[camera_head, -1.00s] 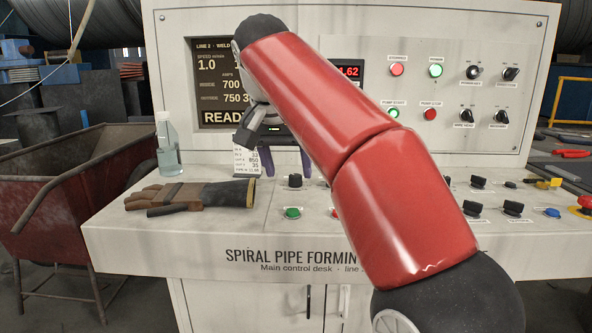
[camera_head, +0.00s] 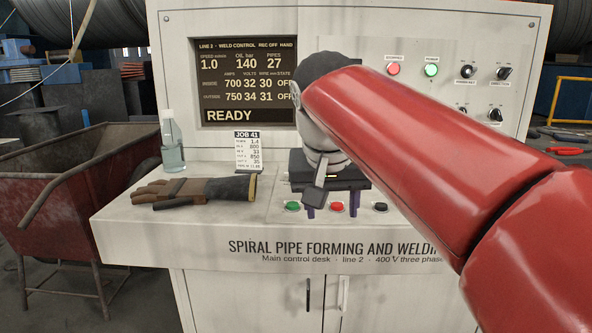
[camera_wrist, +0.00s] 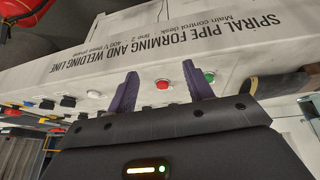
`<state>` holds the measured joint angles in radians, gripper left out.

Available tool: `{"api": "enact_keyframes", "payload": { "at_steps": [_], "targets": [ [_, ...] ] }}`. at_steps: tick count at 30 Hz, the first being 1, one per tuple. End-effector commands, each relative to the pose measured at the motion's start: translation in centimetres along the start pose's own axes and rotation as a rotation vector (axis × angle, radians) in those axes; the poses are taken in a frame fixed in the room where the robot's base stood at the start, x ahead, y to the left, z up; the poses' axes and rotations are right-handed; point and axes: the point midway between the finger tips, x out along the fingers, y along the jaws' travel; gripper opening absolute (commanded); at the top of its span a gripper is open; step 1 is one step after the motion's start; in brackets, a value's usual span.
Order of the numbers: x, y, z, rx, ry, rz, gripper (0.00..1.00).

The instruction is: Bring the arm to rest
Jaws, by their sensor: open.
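My gripper (camera_wrist: 162,92) is open and empty in the wrist view, its two purple fingers apart. In the head view my gripper (camera_head: 322,211) hangs over the front of the control desk (camera_head: 180,228), behind the green button (camera_head: 292,206) and the red button (camera_head: 337,207). Whether the fingers touch the desk top cannot be told. My red arm crosses the right half of the head view and hides the desk's right side.
A glove (camera_head: 195,191), a clear bottle (camera_head: 172,145) and a JOB 41 card (camera_head: 248,152) stand or lie on the desk's left. The screen (camera_head: 240,85) reads READY. A rusty cart (camera_head: 75,190) stands left of the desk. Knobs and lamps line the upright panel.

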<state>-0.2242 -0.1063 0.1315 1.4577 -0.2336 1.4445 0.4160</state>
Motion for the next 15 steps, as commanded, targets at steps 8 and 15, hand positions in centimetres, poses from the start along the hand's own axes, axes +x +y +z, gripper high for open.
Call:
{"api": "enact_keyframes", "payload": {
  "at_steps": [8,15],
  "targets": [
    [5.4,6.4,11.2,-0.042,0.031,-0.051,0.51],
    [11.0,9.0,20.3,-0.043,0.066,-0.098,0.51]
  ]
}}
